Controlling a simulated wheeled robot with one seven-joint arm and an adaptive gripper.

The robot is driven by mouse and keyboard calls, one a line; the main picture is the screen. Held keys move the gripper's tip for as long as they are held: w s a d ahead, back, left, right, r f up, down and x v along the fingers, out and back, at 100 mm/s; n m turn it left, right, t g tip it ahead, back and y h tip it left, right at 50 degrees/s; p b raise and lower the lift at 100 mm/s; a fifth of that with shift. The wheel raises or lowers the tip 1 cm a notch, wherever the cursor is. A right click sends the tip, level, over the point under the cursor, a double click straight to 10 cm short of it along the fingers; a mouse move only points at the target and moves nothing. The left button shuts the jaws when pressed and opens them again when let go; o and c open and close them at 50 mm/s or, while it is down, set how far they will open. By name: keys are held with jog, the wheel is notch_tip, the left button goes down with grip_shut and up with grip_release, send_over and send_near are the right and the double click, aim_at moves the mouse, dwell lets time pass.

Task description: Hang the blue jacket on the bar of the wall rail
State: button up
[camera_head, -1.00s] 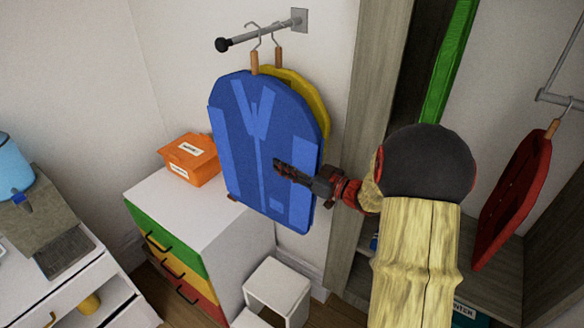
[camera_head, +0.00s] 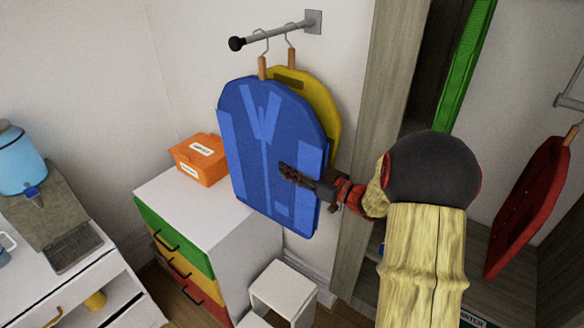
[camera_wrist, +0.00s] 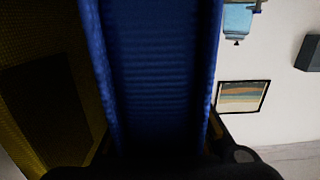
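The blue jacket (camera_head: 257,150) is a flat, board-like shape with lighter blue panels and a wooden-necked hook. Its hook overlaps the outer part of the bar (camera_head: 275,37) of the wall rail; I cannot tell whether it rests over the bar. My gripper (camera_head: 300,178) is at the jacket's right edge, one finger across its front and the other hidden behind. In the wrist view the jacket (camera_wrist: 158,80) fills the space between the fingers, so the gripper looks shut on it. A yellow jacket (camera_head: 322,100) hangs behind, its hook nearer the wall.
A drawer chest (camera_head: 175,200) with an orange box (camera_head: 200,158) stands below left, and a white stool (camera_head: 285,290) below. The wardrobe side panel (camera_head: 388,100) is close to the right of the jackets. A red jacket (camera_head: 530,205) hangs at far right.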

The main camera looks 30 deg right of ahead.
jog(key=o, duration=0.5)
jog(key=shift+c, duration=0.2)
jog(key=shift+f, duration=0.1)
jog(key=shift+s, duration=0.15)
jog(key=v, duration=1.1)
jog(key=shift+s+d, duration=0.2)
jog(key=shift+s, duration=0.15)
jog(key=shift+s, duration=0.1)
